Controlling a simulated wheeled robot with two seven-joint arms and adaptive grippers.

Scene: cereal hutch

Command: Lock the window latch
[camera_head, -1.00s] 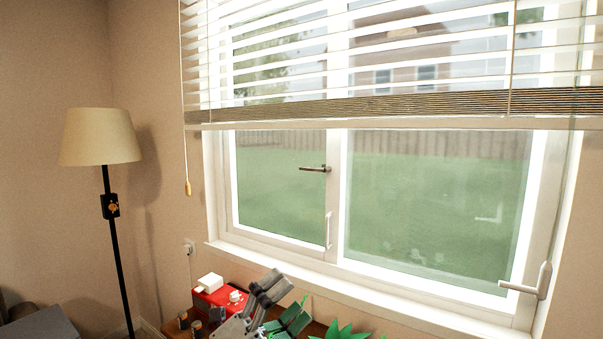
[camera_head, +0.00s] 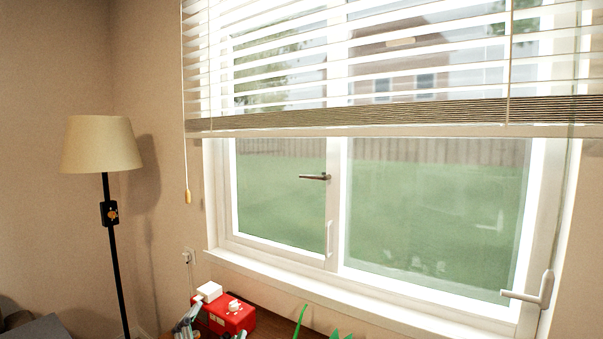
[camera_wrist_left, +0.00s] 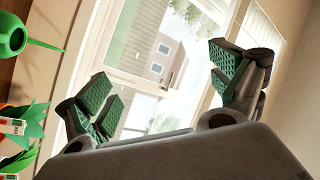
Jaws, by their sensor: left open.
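The window (camera_head: 430,210) has a grey metal lever latch (camera_head: 315,177) on its middle post, lying roughly horizontal. A white vertical handle (camera_head: 329,238) sits lower on that post, and a white lever handle (camera_head: 540,290) is on the right frame. Only a small part of my left gripper (camera_head: 184,328) shows at the bottom edge of the head view, well below and left of the latch. In the left wrist view my left gripper (camera_wrist_left: 166,92) is open and empty, its green-padded fingers spread wide. A dark lever (camera_wrist_left: 168,79) shows on the window between them, beyond the fingers. My right gripper is not in view.
Blinds (camera_head: 400,115) cover the window's upper half, with a pull cord (camera_head: 187,195) at left. A red box (camera_head: 228,314) stands below the sill. A floor lamp (camera_head: 102,145) is at left. A green watering can (camera_wrist_left: 12,36) shows in the wrist view.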

